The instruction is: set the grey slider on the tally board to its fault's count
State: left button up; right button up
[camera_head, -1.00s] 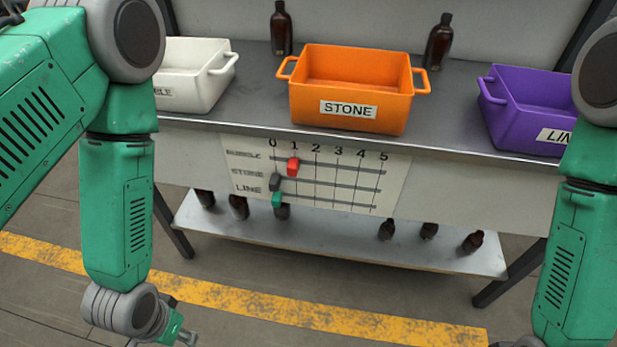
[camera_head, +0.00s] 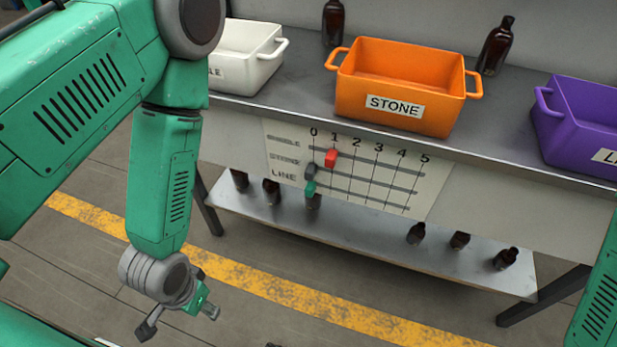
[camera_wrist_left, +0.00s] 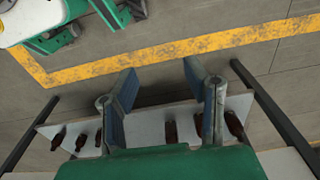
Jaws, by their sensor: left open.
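The tally board (camera_head: 385,183) hangs on the front of the table, with columns 0 to 5 and three rails. The grey slider (camera_head: 310,170) sits on the middle rail, labelled STONE, at 0. The red slider (camera_head: 331,158) is on the top rail at about 1. The green slider (camera_head: 310,187) is on the bottom LINE rail at 0. My left gripper (camera_head: 180,320) is open and empty, low in front of the table and below left of the board. Its spread fingers also show in the left wrist view (camera_wrist_left: 158,68). My right gripper is out of view.
An orange STONE bin (camera_head: 400,85), a white bin (camera_head: 245,65) and a purple bin (camera_head: 580,130) stand on the table (camera_head: 290,105). Two amber bottles stand behind the orange bin. Several stand on the low shelf (camera_head: 360,230). The floor in front looks clear.

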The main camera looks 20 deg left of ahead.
pick_arm(q)
jog(key=t+b, duration=0.7)
jog(key=t, duration=1)
send_near(308, 176)
jog(key=shift+h, duration=0.3)
jog(key=w+b, duration=0.2)
jog(key=w, duration=0.9)
jog(key=shift+w+d+f+b, duration=0.1)
jog(key=shift+w+b, duration=0.2)
jog(key=shift+b, duration=0.1)
jog(key=shift+c, duration=0.4)
